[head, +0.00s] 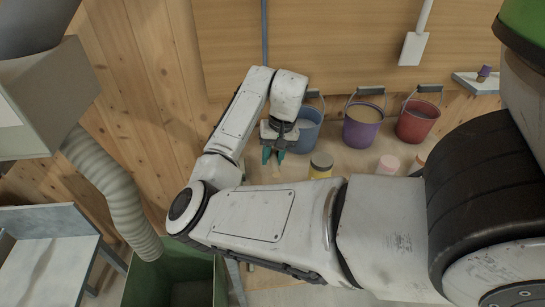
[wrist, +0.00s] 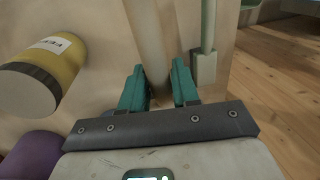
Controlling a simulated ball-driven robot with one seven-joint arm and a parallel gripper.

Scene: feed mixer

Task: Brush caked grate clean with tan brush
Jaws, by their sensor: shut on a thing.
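My gripper (head: 273,156), with teal fingers, points down over the wooden table beside the yellow jar. In the wrist view my gripper (wrist: 160,88) is shut on a tan, handle-like piece that runs between its fingers, apparently the tan brush (wrist: 152,45). A small tan part of the brush (head: 277,172) shows below the fingers in the head view. Its bristles cannot be made out. I cannot make out the caked grate in either view; my arm covers much of the lower middle of the head view.
A yellow jar (head: 321,165) stands right of my gripper. Blue (head: 308,130), purple (head: 361,130) and red (head: 413,124) buckets line the back. A pink-topped jar (head: 388,165) is farther right. A grey hose (head: 112,190) hangs left above a green bin (head: 150,285).

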